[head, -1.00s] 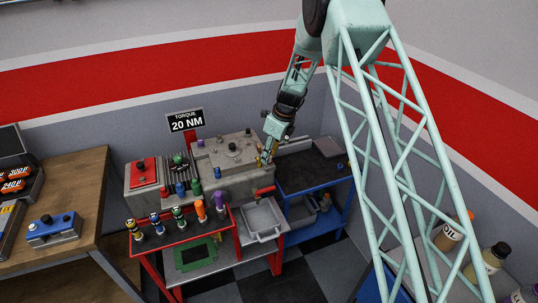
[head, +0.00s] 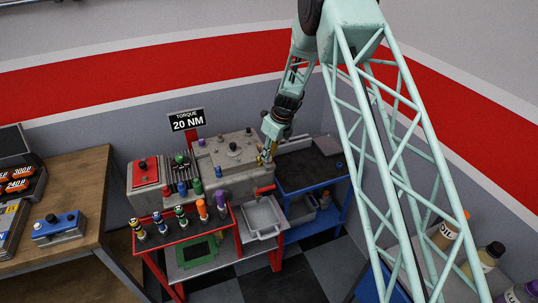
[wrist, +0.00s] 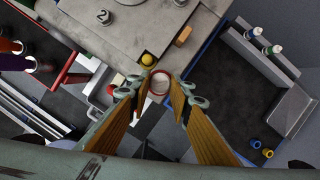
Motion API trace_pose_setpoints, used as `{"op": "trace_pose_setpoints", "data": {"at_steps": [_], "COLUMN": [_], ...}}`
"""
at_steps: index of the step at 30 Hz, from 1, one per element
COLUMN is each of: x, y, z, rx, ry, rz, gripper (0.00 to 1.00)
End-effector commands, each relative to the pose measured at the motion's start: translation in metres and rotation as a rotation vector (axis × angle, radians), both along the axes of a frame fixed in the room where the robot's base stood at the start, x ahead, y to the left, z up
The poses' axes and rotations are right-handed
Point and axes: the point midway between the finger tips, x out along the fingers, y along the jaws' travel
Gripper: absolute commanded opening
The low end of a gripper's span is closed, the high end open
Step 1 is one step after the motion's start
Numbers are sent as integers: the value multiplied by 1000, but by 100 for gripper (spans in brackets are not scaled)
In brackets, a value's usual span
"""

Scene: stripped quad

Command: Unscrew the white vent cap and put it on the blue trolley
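In the wrist view a round pale cap with a red rim (wrist: 160,83), which looks like the white vent cap, sits between my gripper's (wrist: 160,86) two fingertips. Both fingers seem to touch its sides. In the head view my gripper (head: 264,158) is at the right edge of the grey metal unit (head: 232,177), and the cap is too small to make out. I cannot tell whether the cap is still on a thread. The blue trolley (head: 312,187) with a dark top stands right of the unit; its top also shows in the wrist view (wrist: 222,100).
A yellow knob (wrist: 147,60) is close beside the fingertips. A red-handled valve (head: 264,190) and grey tray (head: 263,218) are below. Small bottles (wrist: 262,40) and a grey plate (wrist: 292,110) are at the trolley's far side. Much of the dark trolley top is clear.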

Motion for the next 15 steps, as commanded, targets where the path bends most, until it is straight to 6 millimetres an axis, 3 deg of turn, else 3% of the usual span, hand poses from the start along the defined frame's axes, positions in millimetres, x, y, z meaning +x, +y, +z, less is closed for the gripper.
{"op": "trace_pose_setpoints", "data": {"at_steps": [15], "x": [2], "y": [-1], "z": [-1], "rx": [1], "ry": [-2], "rz": [86], "gripper": [6]}}
